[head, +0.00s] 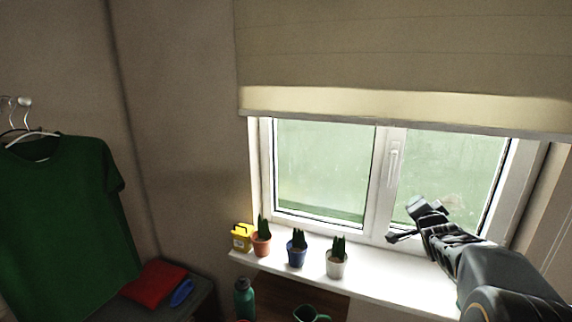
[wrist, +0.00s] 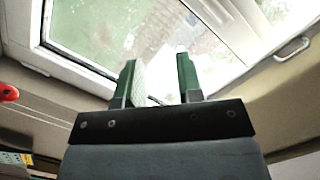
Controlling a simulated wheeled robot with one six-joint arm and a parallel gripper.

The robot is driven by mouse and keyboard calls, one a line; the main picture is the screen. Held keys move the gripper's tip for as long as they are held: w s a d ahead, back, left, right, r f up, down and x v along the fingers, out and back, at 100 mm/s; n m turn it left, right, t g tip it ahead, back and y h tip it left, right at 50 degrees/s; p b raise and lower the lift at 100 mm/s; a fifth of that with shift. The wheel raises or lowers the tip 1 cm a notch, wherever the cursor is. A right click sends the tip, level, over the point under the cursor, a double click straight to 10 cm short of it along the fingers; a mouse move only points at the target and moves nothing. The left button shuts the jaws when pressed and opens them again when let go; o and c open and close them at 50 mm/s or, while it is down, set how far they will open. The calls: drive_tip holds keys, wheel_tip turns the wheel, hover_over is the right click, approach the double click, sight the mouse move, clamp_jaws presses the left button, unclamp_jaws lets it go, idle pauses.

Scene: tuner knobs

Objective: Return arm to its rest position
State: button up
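My arm reaches in from the lower right of the head view. My gripper (head: 408,222) is in front of the right window pane, above the white sill. In the wrist view my gripper (wrist: 158,75) shows two green-lined fingers standing apart with a clear gap between them. Nothing is held between the fingers. The window (wrist: 75,35) fills the upper part of the wrist view, tilted. No tuner knobs are recognisable in either view.
Three potted plants, in an orange pot (head: 261,245), a blue pot (head: 297,257) and a white pot (head: 336,265), stand on the sill (head: 385,280) beside a yellow box (head: 241,238). A teal bottle (head: 244,300) and green mug (head: 309,314) stand below. A green shirt (head: 70,215) hangs left.

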drive_tip(key=s+a+f+n+g, duration=0.6)
drive_tip(key=s+a+f+g, duration=0.15)
drive_tip(key=s+f, duration=0.35)
drive_tip(key=s+a+f+n+g+y, duration=0.1)
drive_tip(key=s+a+n+g+y, duration=0.3)
drive_tip(key=s+a, duration=1)
drive_tip(key=shift+s+f+n+y, duration=0.15)
drive_tip(key=shift+s+n+y, duration=0.15)
drive_tip(key=shift+s+n, duration=0.8)
